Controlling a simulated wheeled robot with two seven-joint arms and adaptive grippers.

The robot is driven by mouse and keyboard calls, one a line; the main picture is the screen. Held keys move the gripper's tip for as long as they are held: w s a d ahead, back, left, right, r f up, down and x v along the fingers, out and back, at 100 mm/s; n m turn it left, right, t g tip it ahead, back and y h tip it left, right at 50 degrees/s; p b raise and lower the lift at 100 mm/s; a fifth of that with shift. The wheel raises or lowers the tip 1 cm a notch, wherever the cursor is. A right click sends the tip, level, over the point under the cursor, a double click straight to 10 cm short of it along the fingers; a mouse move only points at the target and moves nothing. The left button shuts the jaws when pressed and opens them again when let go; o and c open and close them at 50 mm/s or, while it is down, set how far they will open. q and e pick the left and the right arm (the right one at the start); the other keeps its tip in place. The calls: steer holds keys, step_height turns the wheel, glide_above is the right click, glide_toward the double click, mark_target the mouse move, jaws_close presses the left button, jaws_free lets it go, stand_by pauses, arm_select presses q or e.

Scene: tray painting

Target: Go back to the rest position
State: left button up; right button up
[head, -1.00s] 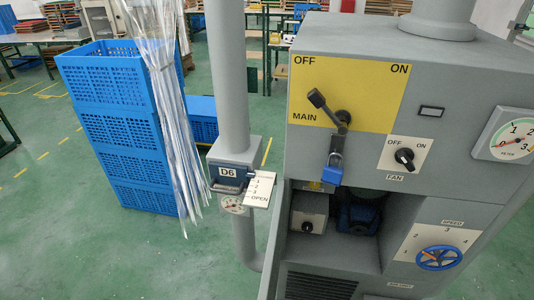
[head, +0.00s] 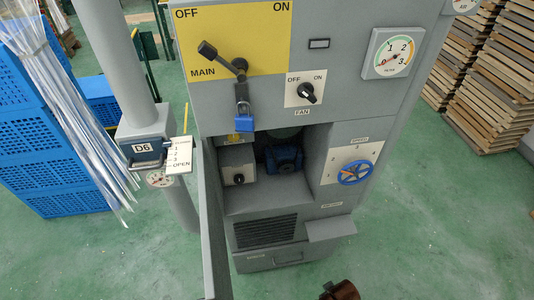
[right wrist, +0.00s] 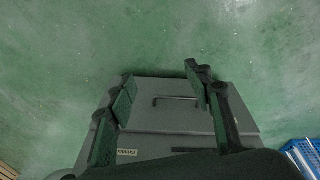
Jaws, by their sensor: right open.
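My right gripper (right wrist: 160,84) is open in the right wrist view. Its two dark fingers stand wide apart with nothing between them. Behind them lie a grey drawer front and its handle (right wrist: 175,101), which I take to be the low part of the grey machine (head: 285,222). I cannot tell the distance, but I see no contact. My left gripper is not in view. In the head view a dark, reddish-brown part (head: 341,290) shows at the bottom edge; I cannot tell what it is.
The machine carries a MAIN lever (head: 222,57) with a blue padlock (head: 244,121), a FAN knob (head: 307,93) and a blue SPEED wheel (head: 356,173). A grey panel (head: 213,225) juts out at its left. Blue crates (head: 55,160) stand left, stacked trays (head: 490,85) right. Green floor is clear in front.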

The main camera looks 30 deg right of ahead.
steer(key=s+a+f+p, duration=0.1)
steer(key=s+f, duration=0.2)
steer(key=f, duration=0.6)
steer(key=s+f+p, duration=0.1)
steer(key=s+f, duration=0.2)
steer(key=f, duration=0.5)
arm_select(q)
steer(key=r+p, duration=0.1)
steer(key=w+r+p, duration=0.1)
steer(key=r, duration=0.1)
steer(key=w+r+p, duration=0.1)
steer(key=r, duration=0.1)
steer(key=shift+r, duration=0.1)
arm_select(e)
steer(key=s+f, duration=0.6)
steer(key=s, duration=0.3)
steer(key=s+f+n+g, duration=0.1)
steer(key=s+f, duration=0.4)
steer(key=s, duration=0.3)
steer(key=shift+s+f+g+y, duration=0.3)
steer(key=shift+s+f, duration=0.05)
steer(key=shift+s, duration=0.05)
